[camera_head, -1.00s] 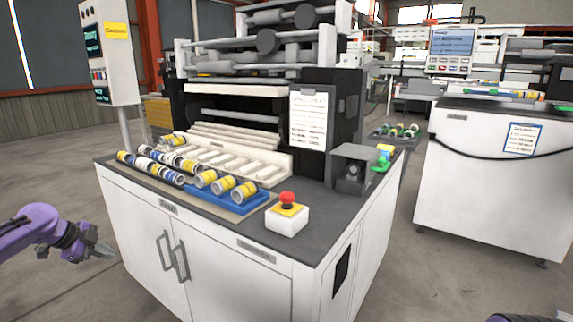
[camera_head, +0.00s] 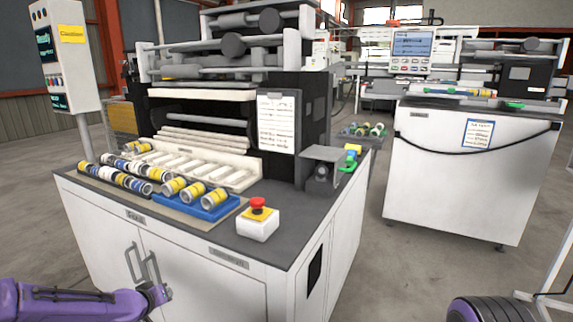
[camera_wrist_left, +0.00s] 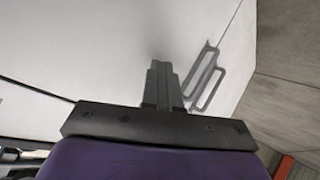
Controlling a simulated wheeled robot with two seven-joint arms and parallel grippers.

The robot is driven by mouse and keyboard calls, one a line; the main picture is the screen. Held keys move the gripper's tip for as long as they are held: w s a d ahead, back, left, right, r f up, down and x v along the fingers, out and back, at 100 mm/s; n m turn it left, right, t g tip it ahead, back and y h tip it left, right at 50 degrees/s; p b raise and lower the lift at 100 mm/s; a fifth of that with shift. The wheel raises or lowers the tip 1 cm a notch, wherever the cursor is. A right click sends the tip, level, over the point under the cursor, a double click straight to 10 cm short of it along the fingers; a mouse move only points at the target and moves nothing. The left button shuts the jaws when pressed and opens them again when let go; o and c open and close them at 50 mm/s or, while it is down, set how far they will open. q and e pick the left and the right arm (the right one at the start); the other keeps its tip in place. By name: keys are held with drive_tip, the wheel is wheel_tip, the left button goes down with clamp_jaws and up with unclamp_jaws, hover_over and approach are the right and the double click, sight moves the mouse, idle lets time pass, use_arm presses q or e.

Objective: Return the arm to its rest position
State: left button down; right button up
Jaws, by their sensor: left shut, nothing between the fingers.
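My left gripper (camera_head: 162,293) is low in front of the white cabinet (camera_head: 205,275), near its door handles (camera_head: 143,266). In the left wrist view its two fingers (camera_wrist_left: 162,82) are together with nothing between them, pointing toward the white cabinet front (camera_wrist_left: 90,50). The looped handles (camera_wrist_left: 207,82) show just right of the fingers there. I cannot tell whether the gripper touches the cabinet. My purple left forearm (camera_head: 60,302) comes in from the lower left. Part of my purple right arm (camera_head: 490,310) shows at the bottom right; its gripper is out of view.
On the cabinet top are a blue tray (camera_head: 222,209) with yellow-banded rolls, more rolls (camera_head: 115,177), and a red-topped button box (camera_head: 258,222). A control panel (camera_head: 67,60) stands left. A second white cabinet (camera_head: 440,185) stands right, with open floor (camera_head: 375,260) between.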

use_arm(q)
drive_tip(key=s+d+f+n+g+y+p, duration=0.1)
drive_tip(key=s+d+f, duration=0.25)
drive_tip(key=s, duration=0.35)
drive_tip(key=s+d+f+n+g, duration=0.1)
drive_tip(key=s+d+f+n, duration=0.1)
drive_tip(key=s+f, duration=0.35)
drive_tip(key=s+d+f+n+g+y+p, duration=0.1)
drive_tip(key=s+d+f, duration=0.15)
drive_tip(key=s, duration=0.55)
drive_tip(key=s+m+g+y+p, duration=0.1)
drive_tip(key=s+m+g+p, duration=0.1)
drive_tip(key=s, duration=2)
drive_tip(key=shift+s+a+m+g+y+p, duration=0.2)
drive_tip(key=shift+m+g+y+p, duration=0.25)
drive_tip(key=shift+g, duration=0.75)
